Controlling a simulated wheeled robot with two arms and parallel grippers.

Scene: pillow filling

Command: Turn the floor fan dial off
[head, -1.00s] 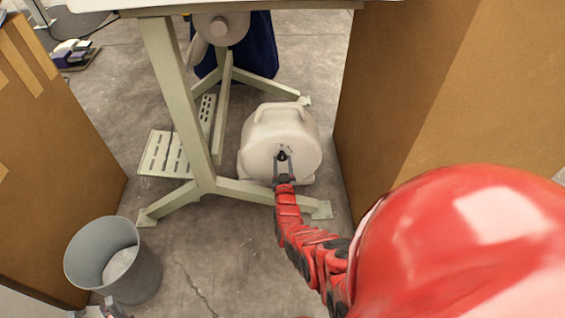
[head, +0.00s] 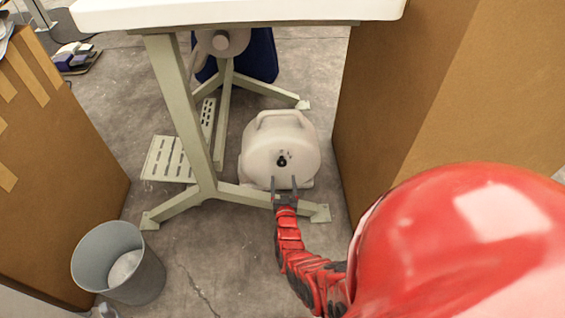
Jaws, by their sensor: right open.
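The floor fan (head: 270,135) is a rounded off-white unit with a top handle, standing on the floor under the table. Its dark dial (head: 282,161) is in the middle of the face turned to me and is fully visible. I cannot tell the dial's setting at this size. My right gripper (head: 284,183) is open and empty, just below and in front of the dial, with its fingers pointing toward the fan and apart from the dial. My left gripper is not clearly in view.
The table's pale metal leg (head: 183,110) and foot bar stand left of and in front of the fan. A large cardboard box (head: 395,80) is close on the right, another box (head: 50,150) on the left. A grey bucket (head: 118,265) stands at lower left. The floor between is clear.

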